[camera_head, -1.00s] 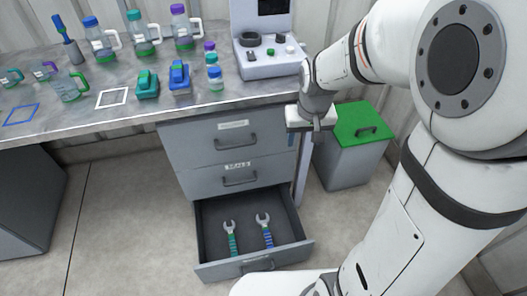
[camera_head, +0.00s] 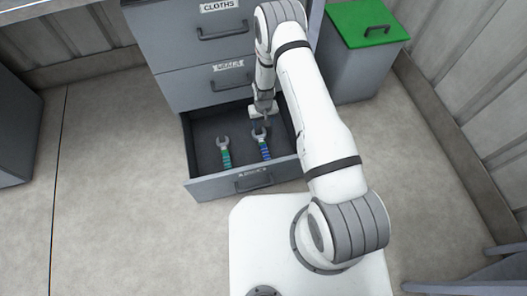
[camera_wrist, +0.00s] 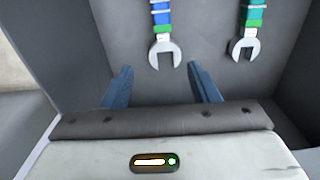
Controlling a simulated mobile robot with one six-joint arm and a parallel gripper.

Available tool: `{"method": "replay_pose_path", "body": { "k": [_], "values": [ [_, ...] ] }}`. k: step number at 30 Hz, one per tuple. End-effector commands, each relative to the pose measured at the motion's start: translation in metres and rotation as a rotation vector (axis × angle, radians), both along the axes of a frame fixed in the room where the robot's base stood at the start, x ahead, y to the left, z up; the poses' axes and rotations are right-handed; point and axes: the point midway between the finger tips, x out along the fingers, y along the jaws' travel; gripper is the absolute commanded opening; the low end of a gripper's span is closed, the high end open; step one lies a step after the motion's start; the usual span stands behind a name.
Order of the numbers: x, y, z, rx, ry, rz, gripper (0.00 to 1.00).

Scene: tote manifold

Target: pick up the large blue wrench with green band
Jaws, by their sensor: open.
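The blue wrench with a green band (camera_head: 264,148) lies in the open bottom drawer (camera_head: 214,187), its grey open-ended head towards the back. In the wrist view the blue wrench (camera_wrist: 163,48) has its jaw end just beyond my fingertips, roughly centred between them. My gripper (camera_wrist: 163,80) is open and empty, with its two blue fingers spread. In the head view my gripper (camera_head: 265,122) is at the drawer's back, near the wrench's head. A green wrench (camera_head: 225,152) lies to the left of the blue one; it also shows in the wrist view (camera_wrist: 246,38).
The drawer walls stand close around my gripper. Shut drawers, one labelled CLOTHS (camera_head: 218,30), are above and behind. A grey bin with a green lid (camera_head: 362,22) stands to the right. The floor at the left is clear.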

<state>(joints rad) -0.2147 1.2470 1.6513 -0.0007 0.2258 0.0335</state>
Motion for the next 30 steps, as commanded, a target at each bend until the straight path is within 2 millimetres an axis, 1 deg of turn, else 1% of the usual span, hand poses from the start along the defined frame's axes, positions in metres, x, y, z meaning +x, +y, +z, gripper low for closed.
{"method": "replay_pose_path", "body": {
  "k": [1,3,6,12,20,24,27,30],
  "values": [
    [-0.007,0.002,-0.032,-0.002,0.008,0.005,0.55],
    [-0.013,0.003,-0.057,-0.003,0.014,0.01,0.55],
    [-0.019,0.005,-0.078,-0.003,0.016,0.014,0.55],
    [-0.023,0.005,-0.104,-0.004,0.019,0.017,0.55],
    [-0.022,0.004,-0.128,-0.004,0.018,0.017,0.55],
    [-0.02,0.002,-0.151,-0.004,0.019,0.017,0.55],
    [-0.02,0.003,-0.163,-0.003,0.017,0.018,0.55],
    [-0.02,0.003,-0.166,-0.003,0.017,0.018,0.55]
  ]
}}
